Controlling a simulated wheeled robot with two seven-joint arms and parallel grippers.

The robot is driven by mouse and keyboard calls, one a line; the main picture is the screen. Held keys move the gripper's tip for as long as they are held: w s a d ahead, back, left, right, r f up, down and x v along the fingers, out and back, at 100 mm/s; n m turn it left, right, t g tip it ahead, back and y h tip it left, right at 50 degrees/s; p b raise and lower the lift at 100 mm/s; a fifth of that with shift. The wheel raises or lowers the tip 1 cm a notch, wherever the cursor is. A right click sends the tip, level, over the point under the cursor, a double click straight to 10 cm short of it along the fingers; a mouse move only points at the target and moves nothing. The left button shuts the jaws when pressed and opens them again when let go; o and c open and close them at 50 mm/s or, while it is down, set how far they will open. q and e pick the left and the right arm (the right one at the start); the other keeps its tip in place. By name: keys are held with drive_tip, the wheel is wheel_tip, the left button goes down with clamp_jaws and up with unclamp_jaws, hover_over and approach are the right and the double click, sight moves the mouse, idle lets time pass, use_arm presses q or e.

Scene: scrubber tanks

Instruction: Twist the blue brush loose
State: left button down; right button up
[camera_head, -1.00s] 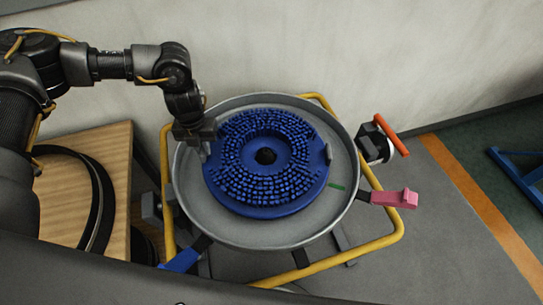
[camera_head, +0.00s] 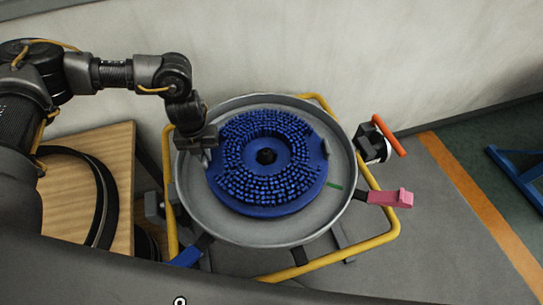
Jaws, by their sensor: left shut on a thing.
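The blue brush (camera_head: 263,205) is a round disc with bristles facing up and a dark hole at its centre. It lies in a round grey metal pan (camera_head: 262,236). My left gripper (camera_head: 207,150) is at the brush's upper left edge, inside the pan rim. It is shut on a part of the brush's edge, most likely a grey lug; its fingertips are partly hidden by the gripper body. A similar grey lug (camera_head: 325,148) shows on the brush's right edge. My right gripper is not in view.
A yellow tube frame (camera_head: 375,241) surrounds the pan. A pink pedal (camera_head: 391,198), a blue pedal (camera_head: 186,255) and an orange-red handle (camera_head: 388,135) stick out around it. A wooden surface with black rings (camera_head: 105,200) stands at left. A pale wall is behind.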

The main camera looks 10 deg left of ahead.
use_arm(q)
drive_tip(key=shift+s, duration=0.35)
drive_tip(key=shift+s+n, duration=0.1)
drive_tip(key=shift+n, duration=0.2)
drive_tip(key=shift+s+d+r+n+p, duration=0.1)
drive_tip(key=shift+s+d+n+p, duration=0.1)
drive_tip(key=shift+s+p, duration=0.25)
drive_tip(key=shift+s+d+n+p, duration=0.1)
drive_tip(key=shift+s+n+p, duration=0.1)
drive_tip(key=shift+p, duration=0.45)
drive_tip(key=c, duration=1.4)
unclamp_jaws()
